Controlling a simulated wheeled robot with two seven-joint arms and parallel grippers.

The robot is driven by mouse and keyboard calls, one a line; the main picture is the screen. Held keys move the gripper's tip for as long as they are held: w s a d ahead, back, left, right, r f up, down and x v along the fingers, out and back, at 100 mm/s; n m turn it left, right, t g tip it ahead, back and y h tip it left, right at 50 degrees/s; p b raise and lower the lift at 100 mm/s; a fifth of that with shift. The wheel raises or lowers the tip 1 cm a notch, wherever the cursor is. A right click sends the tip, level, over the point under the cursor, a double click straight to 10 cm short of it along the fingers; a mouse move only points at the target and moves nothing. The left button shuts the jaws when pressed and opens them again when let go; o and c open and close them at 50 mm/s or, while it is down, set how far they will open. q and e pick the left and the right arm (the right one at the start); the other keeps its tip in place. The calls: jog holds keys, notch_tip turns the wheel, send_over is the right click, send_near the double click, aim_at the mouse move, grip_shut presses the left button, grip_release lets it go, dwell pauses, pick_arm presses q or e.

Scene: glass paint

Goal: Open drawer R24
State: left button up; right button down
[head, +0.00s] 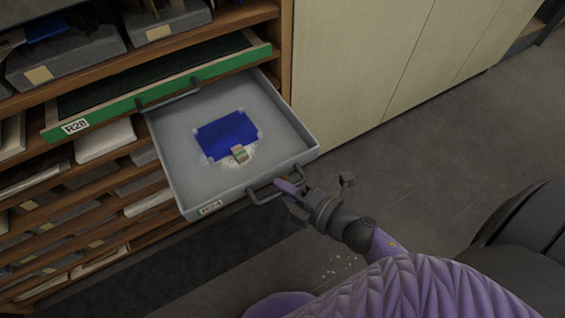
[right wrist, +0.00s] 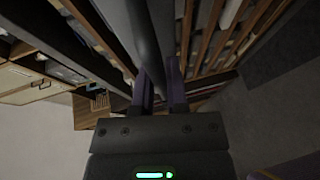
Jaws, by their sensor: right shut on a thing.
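The grey drawer R24 (head: 180,187) is pulled far out of the wooden shelf unit in the head view. Its label sits at the front left corner. Inside lie a blue rectangular piece (head: 227,134) and a small block (head: 240,153) on pale powder. My right gripper (head: 287,189) is at the drawer's front handle (head: 262,197), near the handle's right end, and is shut on it. In the right wrist view the purple fingers (right wrist: 160,85) sit against the dark handle bar (right wrist: 143,40). My left gripper is out of view.
The green-fronted drawer R28 (head: 105,118) is partly out above R24. Shelves with grey bins (head: 65,68) fill the left. Pale cabinet doors (head: 370,60) stand behind. The floor (head: 420,160) at right is open, with white specks below the gripper.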

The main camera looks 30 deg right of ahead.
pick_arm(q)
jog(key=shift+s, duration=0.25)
pick_arm(e)
jog(key=c, duration=0.6)
grip_release()
jog(key=shift+c, duration=0.2)
pick_arm(q)
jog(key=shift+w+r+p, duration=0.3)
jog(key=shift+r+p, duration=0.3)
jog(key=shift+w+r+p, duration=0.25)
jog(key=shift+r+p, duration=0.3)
jog(key=shift+p, duration=0.05)
pick_arm(e)
jog(key=v, duration=1)
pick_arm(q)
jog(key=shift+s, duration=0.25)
